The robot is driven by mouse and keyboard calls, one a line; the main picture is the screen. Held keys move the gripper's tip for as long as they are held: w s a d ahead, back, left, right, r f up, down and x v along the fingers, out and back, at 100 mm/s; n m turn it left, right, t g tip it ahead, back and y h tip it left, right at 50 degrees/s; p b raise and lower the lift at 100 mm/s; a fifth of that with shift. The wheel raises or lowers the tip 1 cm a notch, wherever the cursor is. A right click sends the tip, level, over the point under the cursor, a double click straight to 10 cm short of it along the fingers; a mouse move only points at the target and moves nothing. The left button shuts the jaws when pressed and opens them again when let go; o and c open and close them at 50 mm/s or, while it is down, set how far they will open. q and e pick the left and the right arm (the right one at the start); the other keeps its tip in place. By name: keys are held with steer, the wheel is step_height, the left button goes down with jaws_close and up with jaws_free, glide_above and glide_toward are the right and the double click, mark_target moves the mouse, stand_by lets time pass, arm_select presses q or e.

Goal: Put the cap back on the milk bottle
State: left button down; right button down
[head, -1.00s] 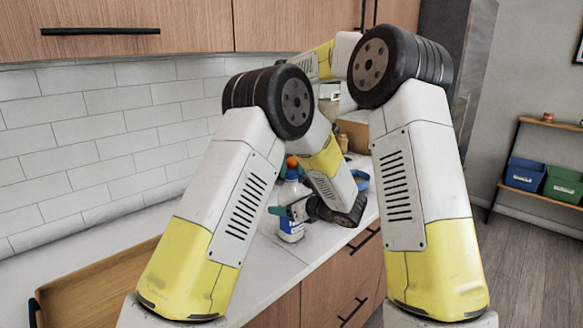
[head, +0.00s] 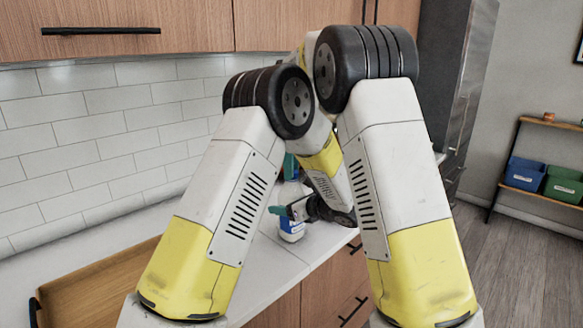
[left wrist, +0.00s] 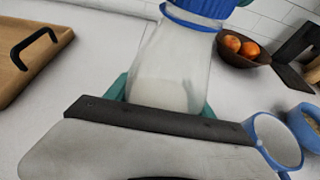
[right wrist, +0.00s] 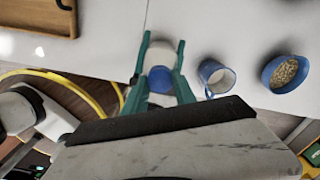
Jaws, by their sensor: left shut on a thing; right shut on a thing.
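The milk bottle (head: 291,229) stands upright on the counter, and its translucent body also shows in the left wrist view (left wrist: 168,68). My left gripper (head: 287,211) is shut around its body from the side. The blue cap (right wrist: 160,79) is between the teal fingers of my right gripper (right wrist: 162,72), above the bottle. In the left wrist view the blue cap (left wrist: 206,6) is at the bottle's top, just above the blue neck ring (left wrist: 190,19). I cannot tell whether it is seated. In the head view my right gripper (head: 290,168) is largely hidden by my arms.
A cup (right wrist: 216,77) and a blue bowl of cereal (right wrist: 285,73) stand right of the bottle. A dark bowl with oranges (left wrist: 243,50) is behind it. A wooden tray (head: 95,278) lies at the left. The counter around the bottle's left is clear.

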steer(key=c, duration=1)
jaws_free()
steer(key=shift+r, duration=0.1)
steer(key=shift+r, duration=2.2)
steer(key=shift+c, duration=0.4)
